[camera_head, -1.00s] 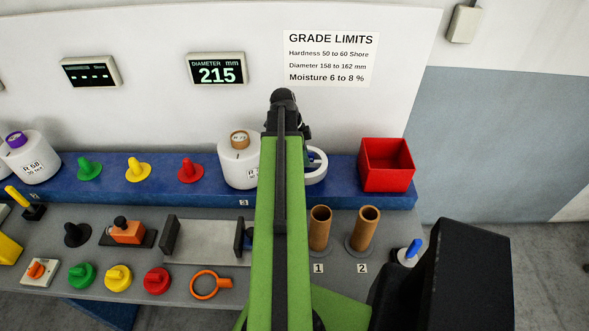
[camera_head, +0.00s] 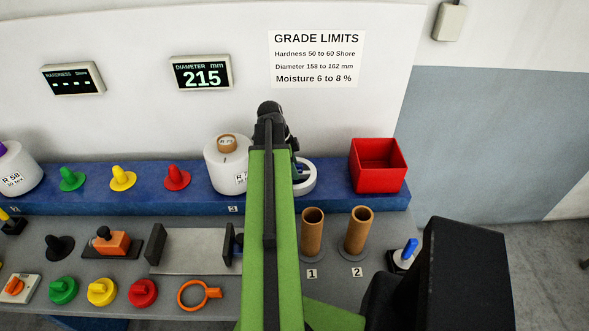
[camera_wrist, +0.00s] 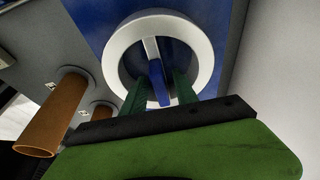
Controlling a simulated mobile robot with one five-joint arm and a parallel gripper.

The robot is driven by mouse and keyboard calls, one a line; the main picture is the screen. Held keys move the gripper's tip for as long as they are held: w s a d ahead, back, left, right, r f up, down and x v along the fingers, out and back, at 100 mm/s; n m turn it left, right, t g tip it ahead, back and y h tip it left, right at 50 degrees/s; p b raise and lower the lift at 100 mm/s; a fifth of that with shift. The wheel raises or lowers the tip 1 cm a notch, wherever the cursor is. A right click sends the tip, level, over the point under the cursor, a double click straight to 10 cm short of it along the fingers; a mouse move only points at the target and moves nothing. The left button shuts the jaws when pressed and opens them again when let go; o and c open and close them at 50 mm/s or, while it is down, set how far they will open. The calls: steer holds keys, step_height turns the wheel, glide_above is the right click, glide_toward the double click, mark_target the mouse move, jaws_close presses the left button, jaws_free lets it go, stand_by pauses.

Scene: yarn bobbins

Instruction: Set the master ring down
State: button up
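The master ring (camera_head: 308,186) is a white ring just above or on the blue shelf, partly hidden behind my green arm. In the wrist view the ring (camera_wrist: 207,52) shows whole, with a grey bar across it and a blue grip in its middle. My gripper (camera_wrist: 160,86) has its two green fingers on either side of that blue grip and appears shut on it. In the head view my gripper (camera_head: 293,165) is mostly hidden by the arm. I cannot tell whether the ring touches the shelf.
A red bin (camera_head: 377,180) stands right of the ring and a white bobbin (camera_head: 222,172) left of it, on the blue shelf (camera_head: 120,205). Two brown tubes (camera_head: 312,232) (camera_head: 357,232) stand in front. An orange ring (camera_head: 192,296) lies on the grey bench.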

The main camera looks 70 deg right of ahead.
steer(key=shift+r, duration=0.15)
steer(key=p+v, duration=1.1)
steer(key=v, duration=0.1)
steer(key=shift+p, duration=0.35)
